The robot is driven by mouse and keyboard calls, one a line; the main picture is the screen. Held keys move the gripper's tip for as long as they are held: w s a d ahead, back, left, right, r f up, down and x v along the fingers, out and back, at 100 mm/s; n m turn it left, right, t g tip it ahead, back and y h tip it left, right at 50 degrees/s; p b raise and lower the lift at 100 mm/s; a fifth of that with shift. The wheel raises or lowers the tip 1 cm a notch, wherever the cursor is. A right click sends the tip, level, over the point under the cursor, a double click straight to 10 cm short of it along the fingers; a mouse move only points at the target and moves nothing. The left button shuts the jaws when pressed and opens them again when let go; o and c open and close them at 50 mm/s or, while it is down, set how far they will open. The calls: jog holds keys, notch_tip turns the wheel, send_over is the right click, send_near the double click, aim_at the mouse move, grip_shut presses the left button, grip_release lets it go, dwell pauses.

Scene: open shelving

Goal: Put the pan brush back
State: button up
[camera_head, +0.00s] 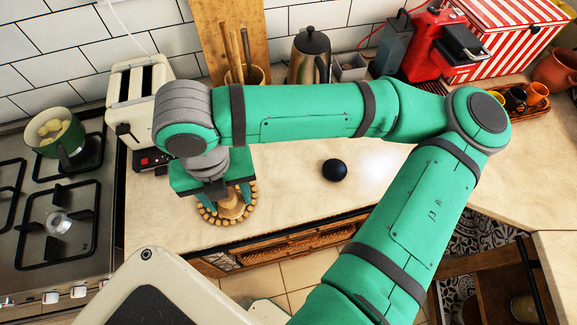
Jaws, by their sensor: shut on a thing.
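My gripper (228,203) points down over the left part of the counter, in front of the toaster. Its teal fingers are shut on the pan brush (231,210), a tan wooden piece with a rounded body. The brush is directly over a round trivet of wooden beads (213,219). I cannot tell whether the brush touches the trivet or is just above it. My gripper and wrist hide the top of the brush and the back of the trivet.
A cream toaster (139,100) stands behind my gripper. The stove with a green pot (57,135) is at left. A black round object (335,169) lies mid-counter, with free room around it. A utensil crock (244,77), kettle (309,57) and red coffee machine (428,40) stand at the back.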

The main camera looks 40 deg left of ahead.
jog(key=w+f, duration=0.3)
jog(key=w, duration=0.1)
jog(key=w+f, duration=0.2)
jog(key=w, duration=0.2)
jog(key=w+f, duration=0.3)
jog(key=w, duration=0.2)
jog(key=shift+w+d+f, duration=0.1)
jog(key=shift+d+f, duration=0.2)
jog(key=shift+d, duration=0.1)
jog(key=shift+w+f, duration=0.5)
jog(key=shift+f, duration=1.7)
jog(key=shift+f, duration=0.1)
jog(key=o, duration=1)
jog(key=shift+w, duration=0.1)
notch_tip(320, 180, up, 12)
jog(key=shift+r, duration=0.1)
